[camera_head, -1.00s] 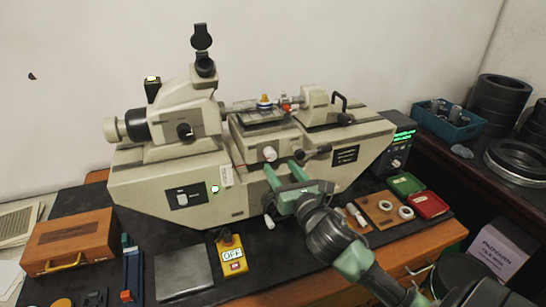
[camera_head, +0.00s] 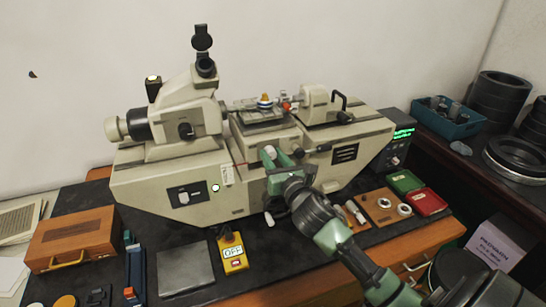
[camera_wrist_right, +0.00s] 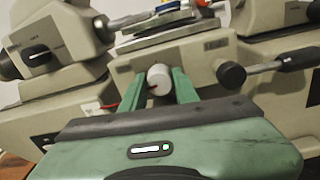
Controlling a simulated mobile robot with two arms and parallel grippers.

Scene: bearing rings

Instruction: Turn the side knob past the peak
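The side knob, a white round knob (camera_head: 269,152), sits on the front of the beige measuring machine (camera_head: 345,153), below its stage. My right gripper (camera_head: 275,156) reaches it from the front right, with one green finger on each side. In the right wrist view the white knob (camera_wrist_right: 158,78) shows between the two fingertips (camera_wrist_right: 159,85), with hardly any gap on either side; the fingers look closed on it. My left gripper is not in view.
A green-lit display box (camera_head: 396,146) stands at the machine's right end. A wooden case (camera_head: 72,238), a grey plate (camera_head: 186,269) and a yellow OFF switch box (camera_head: 232,253) lie in front. A red tray (camera_head: 425,202) and ring parts lie near my right arm.

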